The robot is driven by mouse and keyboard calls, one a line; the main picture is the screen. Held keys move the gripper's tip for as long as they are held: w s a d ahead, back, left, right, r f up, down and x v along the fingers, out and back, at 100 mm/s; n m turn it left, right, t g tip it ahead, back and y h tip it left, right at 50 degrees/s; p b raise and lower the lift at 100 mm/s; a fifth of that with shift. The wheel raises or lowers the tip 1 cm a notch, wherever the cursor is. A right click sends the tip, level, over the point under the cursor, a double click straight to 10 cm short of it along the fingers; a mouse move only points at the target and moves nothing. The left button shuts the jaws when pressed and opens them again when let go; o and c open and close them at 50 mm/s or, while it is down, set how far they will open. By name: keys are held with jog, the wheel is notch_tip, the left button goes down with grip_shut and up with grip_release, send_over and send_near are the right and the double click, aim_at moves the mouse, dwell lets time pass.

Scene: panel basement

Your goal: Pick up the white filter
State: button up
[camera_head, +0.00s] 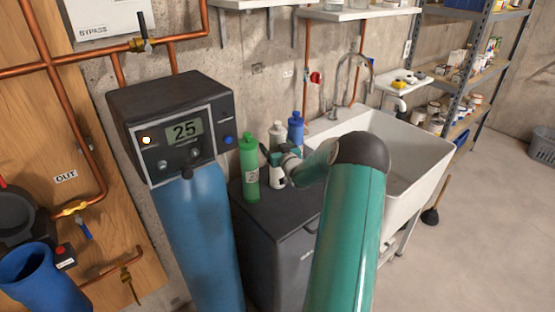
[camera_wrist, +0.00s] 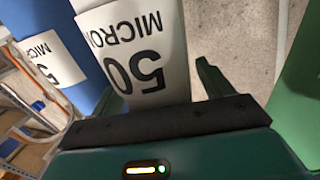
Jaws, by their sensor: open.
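The white filter (camera_wrist: 130,45), with a white "50 MICRON" label upside down in the wrist view, fills the space between the fingers of my gripper (camera_wrist: 160,84). The fingers are open, one on each side of it; I cannot tell whether either touches it. In the head view the white filter (camera_head: 277,130) stands on a dark cabinet, its middle partly hidden by my gripper (camera_head: 275,160). A green filter (camera_head: 249,168) stands to its left and a blue filter (camera_head: 296,129) to its right and behind. The wrist view shows the blue one (camera_wrist: 50,45) at left and the green one (camera_wrist: 298,105) at right.
The dark cabinet (camera_head: 263,222) stands between a blue tank with a display head (camera_head: 175,120) and a white sink (camera_head: 410,150). The concrete wall (camera_head: 245,40) is close behind the filters. A loaded shelf (camera_head: 470,80) stands at right. Open floor lies at lower right.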

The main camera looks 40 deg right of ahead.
jog(key=c, duration=1.2)
jog(key=shift+c, duration=0.3)
jog(key=shift+r, duration=0.15)
